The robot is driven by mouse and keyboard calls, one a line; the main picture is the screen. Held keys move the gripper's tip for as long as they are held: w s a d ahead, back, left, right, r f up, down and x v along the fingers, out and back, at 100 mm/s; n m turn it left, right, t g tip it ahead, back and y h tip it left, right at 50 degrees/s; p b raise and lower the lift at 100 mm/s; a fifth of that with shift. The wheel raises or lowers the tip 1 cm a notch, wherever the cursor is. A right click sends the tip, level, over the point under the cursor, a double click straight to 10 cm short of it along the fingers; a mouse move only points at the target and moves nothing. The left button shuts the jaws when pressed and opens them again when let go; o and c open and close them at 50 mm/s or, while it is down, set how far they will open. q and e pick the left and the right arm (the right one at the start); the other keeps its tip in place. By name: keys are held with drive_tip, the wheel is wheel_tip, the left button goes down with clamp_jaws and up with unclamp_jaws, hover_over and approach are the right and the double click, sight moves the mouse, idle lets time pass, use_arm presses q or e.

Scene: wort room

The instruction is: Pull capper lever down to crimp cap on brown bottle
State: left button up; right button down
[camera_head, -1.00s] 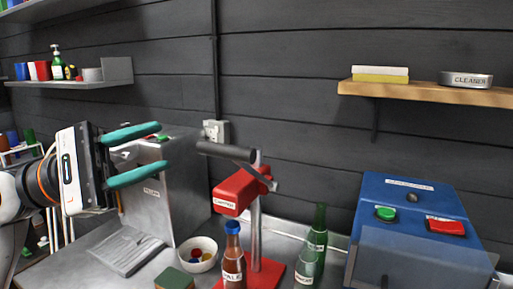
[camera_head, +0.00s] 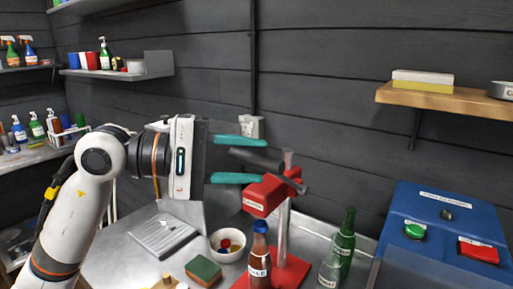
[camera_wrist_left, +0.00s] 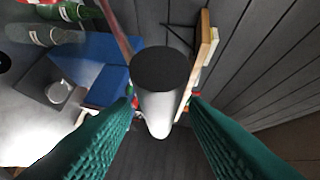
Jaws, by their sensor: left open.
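The red capper (camera_head: 272,193) stands on a red base on the metal bench. Its lever has a dark cylindrical grip (camera_head: 256,160) that points left. The brown bottle (camera_head: 260,262) with a blue cap (camera_head: 260,226) stands upright under the capper head. My left gripper (camera_head: 239,160) is open, with its teal fingers above and below the lever grip in the head view. In the left wrist view the grip's round end (camera_wrist_left: 161,68) shows between the two spread fingers, with gaps on both sides. My right gripper is not in view.
A bowl of caps (camera_head: 227,246) and a green-topped sponge (camera_head: 203,270) lie left of the bottle. A blue machine (camera_head: 440,215) fills the right side.

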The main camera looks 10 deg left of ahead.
use_arm(q)
drive_tip(key=shift+w+d, duration=0.25)
drive_tip(key=shift+d, duration=0.45)
drive_tip(key=shift+d+f, duration=0.15)
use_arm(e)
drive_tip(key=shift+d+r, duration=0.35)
use_arm(q)
drive_tip(key=shift+c, duration=0.3)
clamp_jaws()
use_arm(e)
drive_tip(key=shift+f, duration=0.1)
